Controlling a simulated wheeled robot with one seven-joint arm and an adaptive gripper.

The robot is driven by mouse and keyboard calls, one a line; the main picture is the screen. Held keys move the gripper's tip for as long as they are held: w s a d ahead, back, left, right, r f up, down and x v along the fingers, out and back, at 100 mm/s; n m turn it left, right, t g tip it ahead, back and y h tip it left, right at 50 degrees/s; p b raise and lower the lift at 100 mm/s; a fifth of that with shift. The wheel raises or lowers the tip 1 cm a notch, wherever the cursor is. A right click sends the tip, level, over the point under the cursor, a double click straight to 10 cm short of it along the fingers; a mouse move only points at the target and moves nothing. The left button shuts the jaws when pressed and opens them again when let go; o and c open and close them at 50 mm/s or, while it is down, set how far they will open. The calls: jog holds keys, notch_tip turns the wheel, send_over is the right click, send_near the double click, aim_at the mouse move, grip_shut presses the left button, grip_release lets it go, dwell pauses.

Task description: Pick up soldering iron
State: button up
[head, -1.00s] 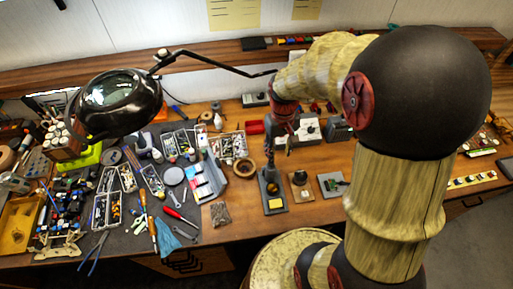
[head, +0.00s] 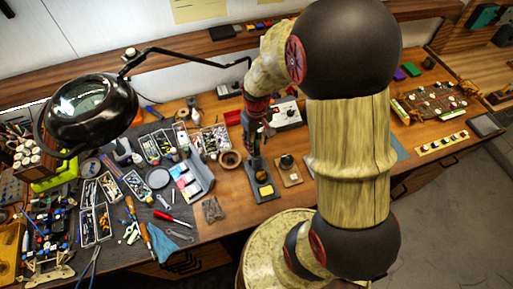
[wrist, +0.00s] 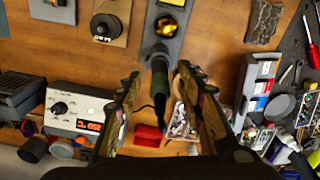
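The soldering iron (wrist: 159,86) is a dark, slim tool standing in its holder on a grey stand (wrist: 168,47) with a yellow sponge. In the wrist view it lies between the two fingers of my gripper (wrist: 158,76), with a visible gap on each side. My gripper is open around it and not closed on it. In the head view the stand (head: 264,190) is on the wooden bench, and my gripper (head: 262,128) is just above and behind it. There the iron is largely hidden by my gripper.
A white soldering station (wrist: 75,111) with a dial and red display is beside the iron. A red box (wrist: 148,135) lies behind. Parts trays (head: 95,222) and tools crowd the mat to the left. A magnifier lamp (head: 92,112) overhangs it. A dark knob block (head: 289,170) is close right.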

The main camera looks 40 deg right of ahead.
jog(key=shift+f, duration=0.75)
grip_shut()
